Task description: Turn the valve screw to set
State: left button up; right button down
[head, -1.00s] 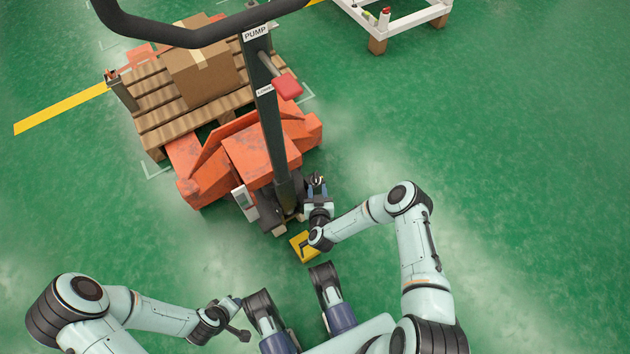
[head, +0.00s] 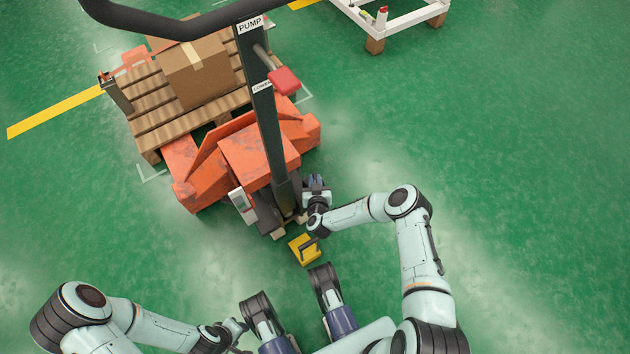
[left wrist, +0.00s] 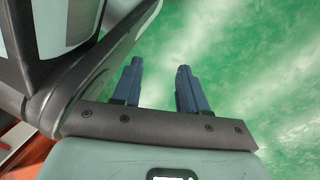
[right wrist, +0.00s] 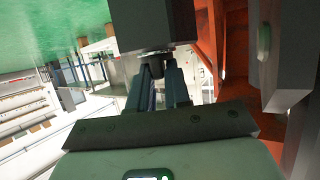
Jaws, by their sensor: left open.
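An orange pallet jack (head: 258,158) stands ahead with its dark handle column upright. My right gripper (head: 316,184) is low at the right side of the column's base. In the right wrist view, the fingers of my right gripper (right wrist: 160,72) point at a small dark round part (right wrist: 157,66) under a dark block; this may be the valve screw. The fingers stand close to it on both sides, with a narrow gap between them; contact is not clear. In the left wrist view my left gripper (left wrist: 157,85) is open and empty above the green floor.
A cardboard box (head: 198,70) sits on a wooden pallet (head: 160,132) on the jack. A yellow block (head: 304,250) lies on the floor below my right wrist. The jack's looped handle (head: 175,25) reaches overhead. A white frame (head: 408,14) stands far back. The floor at right is clear.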

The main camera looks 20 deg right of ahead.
jog(key=shift+a+m+g+h+p, duration=0.2)
jog(key=shift+m+g+h+p, duration=0.1)
jog(key=shift+m+h+p, duration=0.4)
jog(key=shift+d, duration=0.1)
pick_arm(q)
jog(key=shift+t, duration=0.7)
jog(key=w, duration=0.1)
jog(key=w+r, duration=0.2)
jog(key=shift+w+d+r, duration=0.2)
jog(key=shift+d, duration=0.05)
pick_arm(e)
jog(key=c, duration=1.2)
grip_release()
jog(key=shift+o, duration=0.2)
